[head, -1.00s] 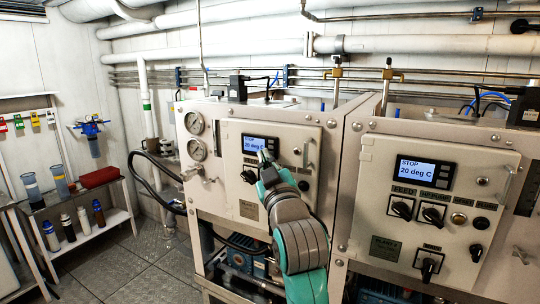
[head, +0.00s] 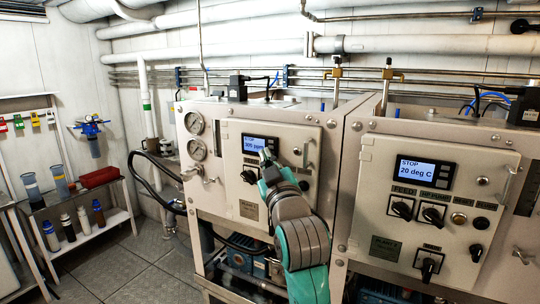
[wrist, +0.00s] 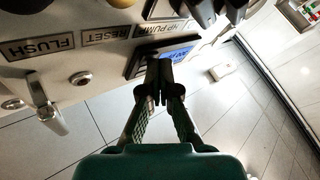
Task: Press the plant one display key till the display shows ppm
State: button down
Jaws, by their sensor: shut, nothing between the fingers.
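The left plant's panel display (head: 255,144) is lit blue and its lower line reads a number followed by ppm, about 305 ppm. My gripper (head: 265,157) is shut and empty, with its tips at the lower right of this display, over the display keys. In the wrist view, my gripper's closed fingertips (wrist: 160,75) are at the edge of the display unit (wrist: 137,62), part of whose blue screen shows.
The right plant's display (head: 416,172) reads STOP and 20 deg C. Several black knobs (head: 402,207) are on that panel. A door handle (head: 307,153) stands out right of my gripper. Gauges (head: 194,123) are at the left. The floor (head: 125,255) at lower left is clear.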

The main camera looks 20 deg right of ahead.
jog(key=shift+s+a, duration=0.55)
jog(key=shift+s, duration=0.05)
jog(key=shift+s+a, duration=1.75)
